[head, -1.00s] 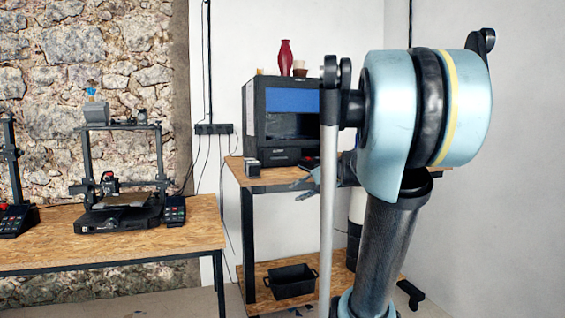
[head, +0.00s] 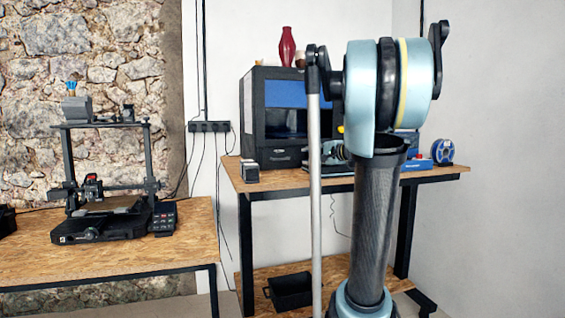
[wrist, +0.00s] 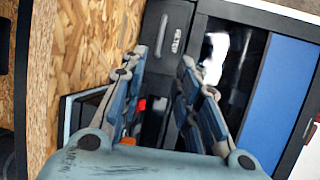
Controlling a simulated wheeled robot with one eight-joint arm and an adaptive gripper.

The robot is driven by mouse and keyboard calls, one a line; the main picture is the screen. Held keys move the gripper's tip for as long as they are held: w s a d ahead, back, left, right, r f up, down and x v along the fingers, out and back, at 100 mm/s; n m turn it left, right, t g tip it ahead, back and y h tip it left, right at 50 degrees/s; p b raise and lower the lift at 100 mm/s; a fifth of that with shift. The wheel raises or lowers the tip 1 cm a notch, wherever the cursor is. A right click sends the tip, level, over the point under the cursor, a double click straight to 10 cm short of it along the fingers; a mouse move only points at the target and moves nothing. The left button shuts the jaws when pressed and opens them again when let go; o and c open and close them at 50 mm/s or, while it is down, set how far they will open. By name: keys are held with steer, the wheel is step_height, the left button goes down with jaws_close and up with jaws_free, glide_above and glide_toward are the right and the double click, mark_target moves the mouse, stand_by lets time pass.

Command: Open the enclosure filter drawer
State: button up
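The enclosure (head: 257,118) is a black box with a blue front panel, standing on the wooden bench at the back. Its filter drawer (head: 280,158) is the low black front strip under the window, and it looks shut. In the wrist view the enclosure's blue panel (wrist: 283,95) is at right, turned sideways, and the drawer front (wrist: 172,25) with a small grey handle (wrist: 177,41) is at top centre. My gripper (wrist: 163,57) is open and empty, its fingertips pointing toward the drawer front. I see no contact. In the head view my arm mostly hides the gripper.
A small dark box (head: 250,172) sits on the bench (head: 245,186) left of the enclosure. A red vase (head: 287,46) stands on the enclosure. A blue spool (head: 443,151) is at the bench's right end. A black bin (head: 290,291) is below. An open-frame printer (head: 105,190) is left.

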mark_target(282, 159)
steer(key=x, duration=1.7)
steer(key=shift+w+a+f, duration=0.1)
steer(key=shift+a, duration=0.05)
jaws_close()
